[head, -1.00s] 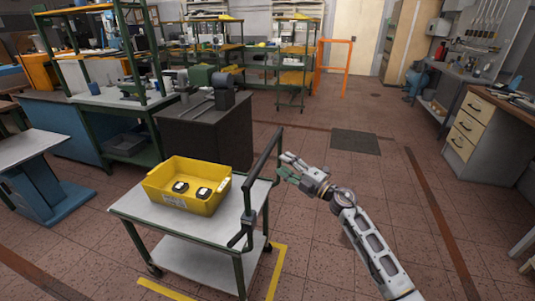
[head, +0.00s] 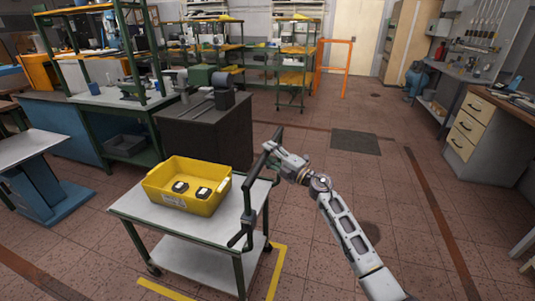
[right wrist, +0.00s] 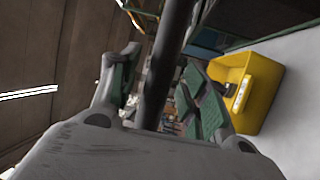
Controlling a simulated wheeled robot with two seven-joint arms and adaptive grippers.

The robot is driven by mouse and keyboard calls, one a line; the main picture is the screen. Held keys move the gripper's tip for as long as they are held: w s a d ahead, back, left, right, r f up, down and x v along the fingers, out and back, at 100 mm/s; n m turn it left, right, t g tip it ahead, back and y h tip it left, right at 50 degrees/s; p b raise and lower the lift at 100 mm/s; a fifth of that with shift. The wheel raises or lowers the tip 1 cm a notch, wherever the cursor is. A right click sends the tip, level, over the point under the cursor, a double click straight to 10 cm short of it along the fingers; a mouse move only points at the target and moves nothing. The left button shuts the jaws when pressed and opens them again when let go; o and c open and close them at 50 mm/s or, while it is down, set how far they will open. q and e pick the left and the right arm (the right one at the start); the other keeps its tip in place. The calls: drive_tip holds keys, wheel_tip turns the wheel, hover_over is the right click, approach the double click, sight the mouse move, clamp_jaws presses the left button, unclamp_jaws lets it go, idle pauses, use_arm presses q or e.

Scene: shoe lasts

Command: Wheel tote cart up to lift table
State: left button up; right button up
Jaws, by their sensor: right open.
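The tote cart (head: 132,208) has a pale top, a lower shelf and dark green legs on casters. A yellow tote (head: 185,204) with two small black-and-white items stands on its top; the tote also shows in the right wrist view (right wrist: 262,98). The dark push handle (head: 249,187) rises at the cart's right end. My right gripper (head: 265,160) is at the handle's upper part. In the right wrist view the handle bar (right wrist: 166,62) passes between the open fingers (right wrist: 160,95). The lift table (head: 32,148), grey-topped with a blue base, stands left of the cart. My left gripper is out of view.
Yellow floor marking (head: 277,270) runs around the cart's near right corner. A dark cabinet (head: 210,135) and a green-framed workbench (head: 125,100) stand behind the cart. Open tiled floor lies to the right, with a dark mat (head: 355,141) and a drawer bench (head: 470,125) beyond.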

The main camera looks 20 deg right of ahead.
drive_tip(key=shift+w+a+r, duration=0.1)
drive_tip(key=shift+w+a, duration=0.1)
drive_tip(key=shift+w, duration=0.1)
clamp_jaws()
idle(0.4)
